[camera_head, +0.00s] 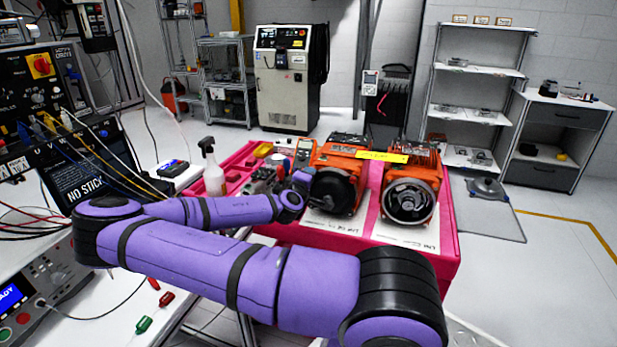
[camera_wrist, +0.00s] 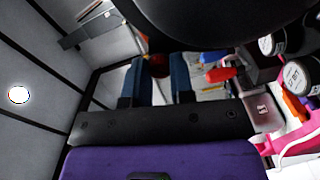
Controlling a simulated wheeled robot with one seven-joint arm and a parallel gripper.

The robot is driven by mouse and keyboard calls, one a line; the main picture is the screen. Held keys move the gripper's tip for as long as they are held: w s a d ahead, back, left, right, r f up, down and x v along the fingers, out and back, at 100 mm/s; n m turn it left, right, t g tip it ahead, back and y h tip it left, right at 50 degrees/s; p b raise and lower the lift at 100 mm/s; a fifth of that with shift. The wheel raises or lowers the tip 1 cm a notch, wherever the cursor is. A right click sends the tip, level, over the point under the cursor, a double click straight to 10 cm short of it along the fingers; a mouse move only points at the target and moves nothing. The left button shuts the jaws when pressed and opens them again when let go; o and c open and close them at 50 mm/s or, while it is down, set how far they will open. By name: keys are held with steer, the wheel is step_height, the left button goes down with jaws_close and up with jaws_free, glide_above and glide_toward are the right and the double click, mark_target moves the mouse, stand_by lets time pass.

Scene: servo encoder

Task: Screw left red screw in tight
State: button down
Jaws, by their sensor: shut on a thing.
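My gripper (camera_wrist: 159,70) shows two dark blue fingers in the wrist view, shut on a small dark red knob-like thing (camera_wrist: 158,64), which appears to be the red screw. The screw sits right under a large black round body (camera_wrist: 215,18); whether it is seated cannot be told. In the head view my gripper (camera_head: 302,181) is at the left side of the left orange motor (camera_head: 338,180) with its black round front. The screw is not visible there, hidden by my gripper and the motor.
A second orange motor (camera_head: 409,197) stands to the right on the pink cart (camera_head: 447,240). A yellow strip (camera_head: 382,156) lies across the motors. A spray bottle (camera_head: 212,172) and small items crowd the cart's left. A bench with instruments (camera_head: 45,285) fills the left.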

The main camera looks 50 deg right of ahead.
steer(key=n, duration=2.7)
steer(key=shift+a+f, duration=0.1)
stand_by(1.5)
stand_by(0.4)
steer(key=c, duration=1)
jaws_free()
steer(key=shift+o, duration=0.2)
